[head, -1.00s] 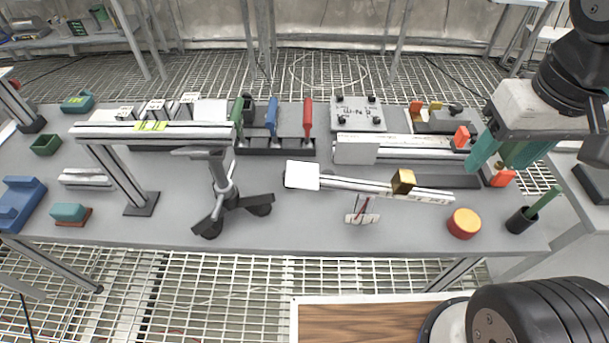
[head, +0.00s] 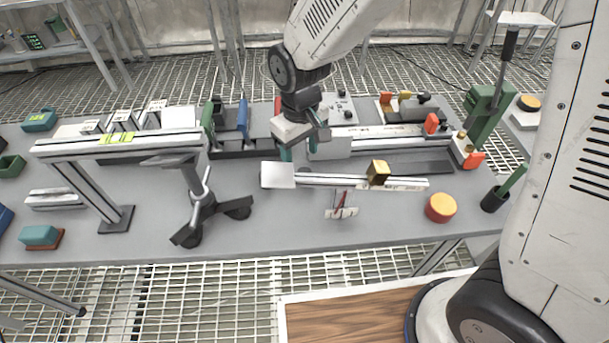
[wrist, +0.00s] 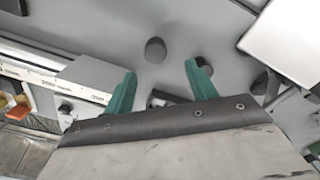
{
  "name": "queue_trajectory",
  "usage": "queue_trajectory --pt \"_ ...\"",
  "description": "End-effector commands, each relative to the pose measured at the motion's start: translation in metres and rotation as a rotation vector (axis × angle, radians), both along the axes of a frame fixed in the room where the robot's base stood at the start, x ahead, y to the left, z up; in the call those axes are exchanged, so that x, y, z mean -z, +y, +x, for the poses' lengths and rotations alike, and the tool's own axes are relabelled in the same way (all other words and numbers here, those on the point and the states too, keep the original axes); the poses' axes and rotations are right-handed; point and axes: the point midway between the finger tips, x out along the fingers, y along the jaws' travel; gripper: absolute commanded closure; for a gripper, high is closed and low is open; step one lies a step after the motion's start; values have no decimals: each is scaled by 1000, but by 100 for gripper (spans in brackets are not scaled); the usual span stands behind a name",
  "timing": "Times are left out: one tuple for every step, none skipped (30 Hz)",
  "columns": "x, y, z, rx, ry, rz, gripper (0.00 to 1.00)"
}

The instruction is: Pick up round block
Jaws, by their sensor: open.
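The round block (head: 440,208) is a short red cylinder with a yellow-orange top. It stands on the grey workbench (head: 290,235) near its front edge, right of centre in the head view. My gripper (head: 301,147) is open, with teal fingers, and hangs over the middle of the bench. It is well to the left of the round block and farther back, apart from it. In the wrist view my gripper (wrist: 160,70) is open with nothing between its fingers. I cannot make out the round block in the wrist view.
A metal rail with a brass block (head: 378,173) lies left of the round block. A dark cup (head: 495,200) with a green stick stands to its right. A black-footed stand (head: 203,205) and a raised beam (head: 120,143) occupy the left. Bare bench surrounds the block.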

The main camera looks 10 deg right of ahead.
Motion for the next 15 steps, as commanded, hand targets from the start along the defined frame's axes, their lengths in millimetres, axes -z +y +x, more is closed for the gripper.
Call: queue_trajectory --pt "7 -1 -1 0 3 -2 43" --pt "10 -1 -1 1 4 -3 43" --pt "15 -1 -1 1 3 -2 43" --pt "18 -2 -1 1 2 -2 43" --pt "21 -2 -1 2 3 -2 43" --pt "26 -3 -1 2 3 -2 43" --pt "30 -4 -1 2 3 -2 43" --pt "34 -5 -1 3 3 -2 43" --pt "41 -7 -1 3 4 -3 43" --pt "46 -8 -1 3 5 -2 43" --pt "50 -9 -1 3 5 -2 43" --pt "56 -8 -1 2 3 -2 43" --pt "60 -8 -1 2 4 -3 43" --pt "62 -8 -1 2 3 -2 43" --pt "65 -8 -1 2 2 -1 43"
